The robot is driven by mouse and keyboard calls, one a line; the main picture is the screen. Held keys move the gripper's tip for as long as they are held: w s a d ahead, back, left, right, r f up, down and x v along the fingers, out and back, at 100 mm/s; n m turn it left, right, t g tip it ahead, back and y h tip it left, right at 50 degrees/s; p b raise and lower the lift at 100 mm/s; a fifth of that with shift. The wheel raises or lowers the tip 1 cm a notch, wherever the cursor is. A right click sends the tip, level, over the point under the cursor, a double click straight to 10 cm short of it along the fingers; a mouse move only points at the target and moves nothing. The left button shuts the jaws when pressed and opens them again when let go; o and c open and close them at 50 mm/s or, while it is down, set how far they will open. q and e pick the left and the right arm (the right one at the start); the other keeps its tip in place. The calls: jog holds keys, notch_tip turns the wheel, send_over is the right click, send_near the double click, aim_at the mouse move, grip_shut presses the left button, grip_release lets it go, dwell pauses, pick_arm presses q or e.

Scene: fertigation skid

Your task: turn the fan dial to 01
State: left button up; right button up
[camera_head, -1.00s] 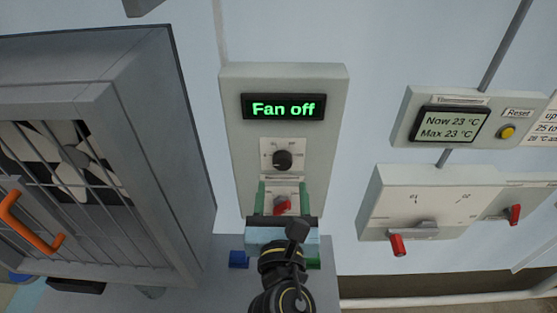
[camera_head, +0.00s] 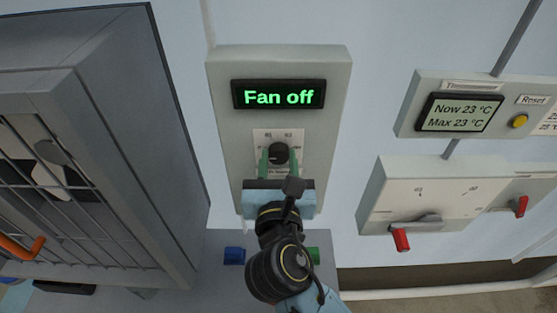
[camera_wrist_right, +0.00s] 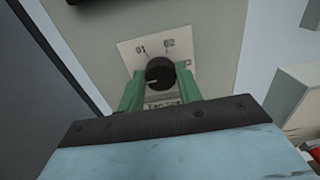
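The fan dial is a round black knob (camera_head: 278,153) on a white scale plate, on a grey control box. It also shows in the right wrist view (camera_wrist_right: 160,74), where 01 and 02 are readable above it and its white mark points left and slightly down. The box's display (camera_head: 279,96) reads "Fan off" in green. My right gripper (camera_head: 279,160) has its green fingers on either side of the dial, one left and one right. In the right wrist view the fingers (camera_wrist_right: 160,82) look parted, with narrow gaps beside the knob; contact is unclear. My left gripper is out of view.
A grey fan housing (camera_head: 150,110) with a wire grille and orange handle (camera_head: 22,248) stands at left. At right are a thermometer box (camera_head: 405,122) with a yellow button and a box with a red-tipped lever (camera_head: 401,240). Blue (camera_head: 234,256) and green blocks sit below.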

jog(key=c, duration=0.3)
jog(key=shift+m+p, duration=0.4)
jog(key=shift+m, duration=0.7)
jog(key=m, duration=0.2)
jog(key=shift+m, duration=0.3)
jog(key=m, duration=0.3)
jog(key=shift+d+f+m, duration=0.1)
jog(key=shift+m, duration=0.2)
jog(key=shift+m+b, duration=0.3)
jog(key=shift+m, duration=1.3)
